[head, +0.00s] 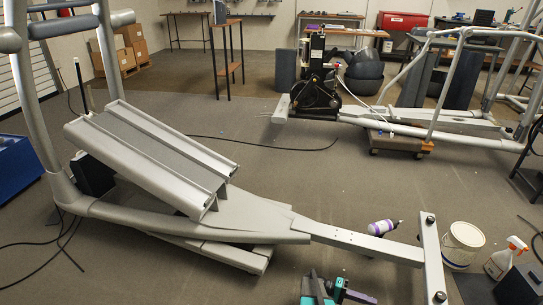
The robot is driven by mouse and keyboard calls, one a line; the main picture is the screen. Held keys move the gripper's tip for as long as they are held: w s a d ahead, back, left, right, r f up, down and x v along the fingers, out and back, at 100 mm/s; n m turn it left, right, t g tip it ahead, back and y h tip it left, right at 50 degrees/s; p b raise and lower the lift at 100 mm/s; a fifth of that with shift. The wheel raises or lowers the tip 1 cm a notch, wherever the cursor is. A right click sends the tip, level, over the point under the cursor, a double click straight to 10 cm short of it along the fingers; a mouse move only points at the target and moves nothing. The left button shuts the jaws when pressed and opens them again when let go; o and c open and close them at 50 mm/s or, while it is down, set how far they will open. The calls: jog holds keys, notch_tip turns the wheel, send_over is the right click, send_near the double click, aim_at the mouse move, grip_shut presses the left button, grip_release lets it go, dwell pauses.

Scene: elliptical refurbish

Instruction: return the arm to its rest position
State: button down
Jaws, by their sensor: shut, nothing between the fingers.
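The one head view shows no part that I can clearly make out as my gripper or arm. I cannot see where my gripper is, and the arm's pose is hidden from this view.
A grey elliptical machine frame (250,213) fills the middle floor, its crossbar (432,262) at right. A white bottle (383,227) lies by it. A bucket (462,243), spray bottle (506,258) and teal-and-black object (322,290) are near.

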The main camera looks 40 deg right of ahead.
jog(key=w+a+r+n+t+p, duration=0.2)
jog(key=w+a+r+p, duration=0.25)
jog(key=a, duration=0.25)
jog(key=w+a+r+n+t+p, duration=0.1)
jog(key=w+a+r+t+p, duration=0.15)
jog(key=a+r+p, duration=0.35)
jog(key=w+a+r+n+t+p, duration=0.1)
jog(key=w+a+r+n+p, duration=0.15)
jog(key=w+a+r, duration=0.4)
jog(key=s+a+r+n+t+y+p, duration=0.1)
jog(key=s+a+n+y+p, duration=0.1)
jog(key=a, duration=0.8)
jog(key=s+a+r+n+t+y+p, duration=0.2)
jog(key=a+y+p, duration=0.2)
jog(key=a, duration=0.7)
jog(key=s+a+r+n+t+y+p, duration=0.1)
jog(key=s+a+r+n+y+p, duration=0.1)
jog(key=a, duration=0.9)
jog(key=shift+s+a+r+y+p, duration=0.2)
jog(key=shift+s+y+p, duration=0.4)
jog(key=shift+y, duration=0.2)
